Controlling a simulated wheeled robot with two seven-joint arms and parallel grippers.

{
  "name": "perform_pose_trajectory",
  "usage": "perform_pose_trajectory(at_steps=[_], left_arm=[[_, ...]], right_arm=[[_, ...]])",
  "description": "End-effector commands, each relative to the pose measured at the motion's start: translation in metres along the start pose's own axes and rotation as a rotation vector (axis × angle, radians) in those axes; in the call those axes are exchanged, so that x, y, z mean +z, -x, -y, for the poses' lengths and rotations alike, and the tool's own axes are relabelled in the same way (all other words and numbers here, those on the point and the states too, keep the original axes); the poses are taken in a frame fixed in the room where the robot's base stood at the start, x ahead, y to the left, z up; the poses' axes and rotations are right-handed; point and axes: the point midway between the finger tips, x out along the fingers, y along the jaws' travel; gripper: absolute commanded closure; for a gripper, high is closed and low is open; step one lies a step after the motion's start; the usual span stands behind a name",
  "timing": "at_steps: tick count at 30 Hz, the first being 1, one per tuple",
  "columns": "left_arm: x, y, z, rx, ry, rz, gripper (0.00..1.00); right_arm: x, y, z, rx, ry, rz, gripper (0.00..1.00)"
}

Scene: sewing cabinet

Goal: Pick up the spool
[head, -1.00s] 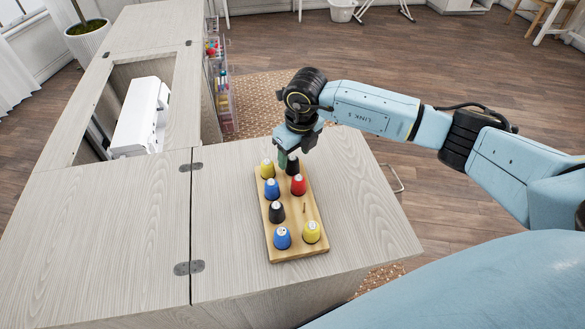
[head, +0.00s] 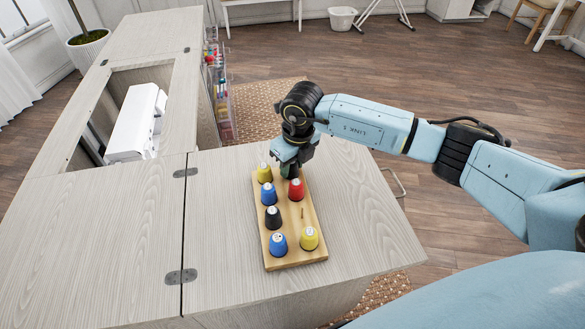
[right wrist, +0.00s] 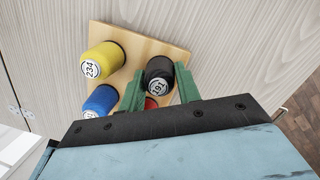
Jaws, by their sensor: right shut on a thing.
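A wooden spool board (head: 264,244) on the cabinet top holds several upright spools on pegs. My right gripper (head: 289,168) is at its far end, shut around the black spool. In the right wrist view this black spool (right wrist: 159,82), marked 191, sits between the two green fingers (right wrist: 160,88). In the head view it is mostly hidden by the gripper. I cannot tell whether it has left its peg. Near it are a yellow spool (head: 265,174) marked 234, a blue spool (head: 268,194) and a red spool (head: 296,190). My left gripper is not in view.
Another black spool (head: 273,218), a blue spool (head: 278,244) and a yellow spool (head: 309,239) stand nearer on the board, beside a bare peg (head: 302,213). A white sewing machine (head: 136,122) sits in the cabinet opening at left. The cabinet top (head: 355,225) around the board is clear.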

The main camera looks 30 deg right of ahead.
Motion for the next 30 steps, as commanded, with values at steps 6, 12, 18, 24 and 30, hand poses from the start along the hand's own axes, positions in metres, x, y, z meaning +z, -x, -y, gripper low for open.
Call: perform_pose_trajectory(at_steps=[6,12,18,24,30], left_arm=[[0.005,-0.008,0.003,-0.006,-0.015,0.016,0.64],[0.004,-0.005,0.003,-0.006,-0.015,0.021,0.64],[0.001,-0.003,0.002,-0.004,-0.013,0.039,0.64],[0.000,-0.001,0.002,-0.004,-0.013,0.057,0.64],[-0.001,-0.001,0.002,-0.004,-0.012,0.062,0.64]], right_arm=[[-0.002,-0.008,0.002,-0.004,-0.002,-0.003,0.88],[0.002,0.014,0.003,-0.006,-0.001,0.001,0.88],[0.009,0.057,0.002,-0.004,-0.002,0.003,0.88],[0.013,0.086,0.001,-0.003,-0.001,0.000,0.88],[0.014,0.095,0.001,-0.003,-0.002,-0.001,0.88]])
